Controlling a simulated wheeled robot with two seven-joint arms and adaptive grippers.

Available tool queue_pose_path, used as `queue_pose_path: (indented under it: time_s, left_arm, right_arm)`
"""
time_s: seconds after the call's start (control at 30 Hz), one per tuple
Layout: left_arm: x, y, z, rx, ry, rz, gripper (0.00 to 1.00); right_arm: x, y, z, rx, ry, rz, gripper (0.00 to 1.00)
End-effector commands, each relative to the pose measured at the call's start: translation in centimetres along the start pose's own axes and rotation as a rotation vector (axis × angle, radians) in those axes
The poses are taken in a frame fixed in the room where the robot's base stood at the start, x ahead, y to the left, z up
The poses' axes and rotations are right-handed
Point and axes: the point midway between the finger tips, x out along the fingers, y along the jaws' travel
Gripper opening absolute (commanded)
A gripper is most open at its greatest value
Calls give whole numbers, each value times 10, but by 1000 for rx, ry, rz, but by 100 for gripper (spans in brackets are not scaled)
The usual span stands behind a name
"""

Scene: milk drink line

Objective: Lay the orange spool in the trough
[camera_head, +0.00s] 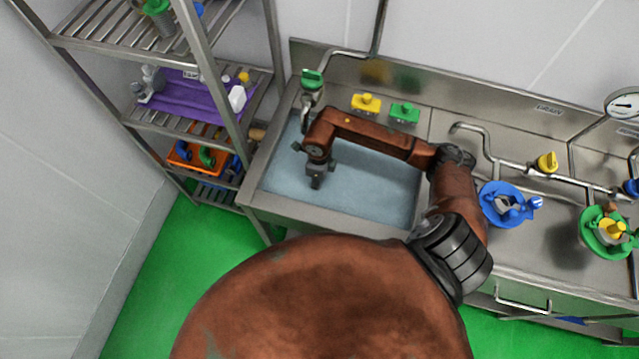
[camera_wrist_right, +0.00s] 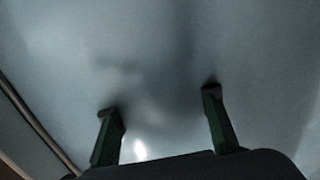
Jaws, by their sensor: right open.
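The trough (camera_head: 330,219) is a steel basin with a blue-grey inside, in the middle of the head view. My right arm reaches over it from the right. My right gripper (camera_head: 316,183) points down over the left part of the basin. In the right wrist view its two fingers (camera_wrist_right: 158,100) are wide apart, with nothing between them and a smooth grey surface beyond. I cannot make out an orange spool in either view; my arm hides part of the basin. My left gripper is not in view.
A steel shelf rack on the left holds a purple mat (camera_head: 187,98) and an orange tray (camera_head: 187,155) with blue and green pieces. A tap with a green top (camera_head: 312,79) stands at the basin's back left corner. Blue (camera_head: 490,207) and green (camera_head: 591,240) round fittings stand right of my arm.

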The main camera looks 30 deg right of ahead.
Motion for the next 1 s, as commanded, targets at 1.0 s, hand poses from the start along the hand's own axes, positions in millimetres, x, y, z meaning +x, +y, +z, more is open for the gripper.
queue_pose_path:
  time_s: [1.0]
  left_arm:
    - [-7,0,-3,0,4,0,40]
  right_arm:
    - [-101,0,0,0,0,0,40]
